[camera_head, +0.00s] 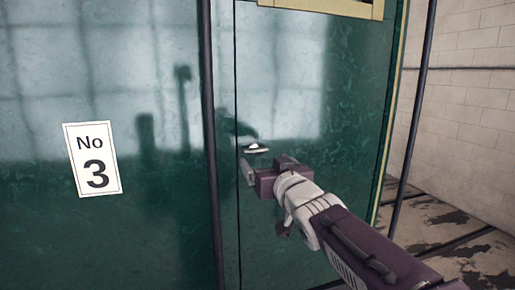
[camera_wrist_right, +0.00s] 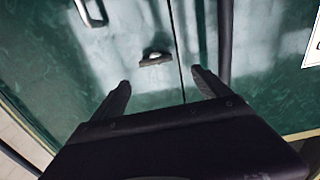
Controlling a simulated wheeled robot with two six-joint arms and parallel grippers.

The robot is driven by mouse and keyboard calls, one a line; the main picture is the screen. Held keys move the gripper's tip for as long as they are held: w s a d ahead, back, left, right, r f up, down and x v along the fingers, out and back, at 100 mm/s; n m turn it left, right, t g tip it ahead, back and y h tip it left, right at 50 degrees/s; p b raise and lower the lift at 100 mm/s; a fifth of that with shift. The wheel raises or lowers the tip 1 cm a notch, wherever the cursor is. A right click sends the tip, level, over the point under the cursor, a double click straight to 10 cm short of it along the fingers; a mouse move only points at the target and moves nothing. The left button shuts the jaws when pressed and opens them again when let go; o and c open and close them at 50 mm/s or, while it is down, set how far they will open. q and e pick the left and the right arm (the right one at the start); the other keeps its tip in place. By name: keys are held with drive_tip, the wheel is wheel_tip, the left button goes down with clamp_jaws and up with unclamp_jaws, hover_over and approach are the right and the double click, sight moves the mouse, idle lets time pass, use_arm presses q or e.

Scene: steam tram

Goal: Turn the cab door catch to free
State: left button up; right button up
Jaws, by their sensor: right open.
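The cab door catch (camera_head: 255,148) is a small light piece on the green door (camera_head: 300,90), just right of the door's vertical seam. In the right wrist view the catch (camera_wrist_right: 155,59) shows as a dark flat bar with a bright knob, lying roughly level. My right gripper (camera_head: 264,168) is just below the catch in the head view. In the right wrist view its two fingers (camera_wrist_right: 163,85) are spread, with the catch beyond and between the tips, apart from them. Nothing is between the fingers. My left gripper is not in view.
A dark upright rail (camera_head: 212,150) runs close left of the seam. A white "No 3" plate (camera_head: 92,159) is further left. A silver handle (camera_wrist_right: 92,12) shows at the upper left of the wrist view. Another dark rail (camera_head: 412,110) stands right of the door, before a tiled wall (camera_head: 470,110).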

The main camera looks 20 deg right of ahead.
sight(257, 152)
drive_tip(key=w, duration=0.3)
drive_tip(key=w+p, duration=0.1)
drive_tip(key=w, duration=0.2)
drive_tip(key=w+d+p, duration=0.1)
drive_tip(key=w, duration=0.2)
drive_tip(key=shift+w+f, duration=0.15)
drive_tip(key=shift+f, duration=0.1)
drive_tip(key=shift+w+a, duration=0.15)
drive_tip(key=shift+a, duration=0.05)
drive_tip(key=shift+s+a, duration=0.2)
drive_tip(key=shift+s, duration=0.05)
drive_tip(key=shift+w+d, duration=0.15)
drive_tip(key=shift+d, duration=0.05)
drive_tip(key=c, duration=1)
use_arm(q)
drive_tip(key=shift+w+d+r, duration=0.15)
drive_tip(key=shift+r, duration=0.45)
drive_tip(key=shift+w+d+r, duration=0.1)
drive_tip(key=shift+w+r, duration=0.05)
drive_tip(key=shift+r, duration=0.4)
use_arm(e)
clamp_jaws()
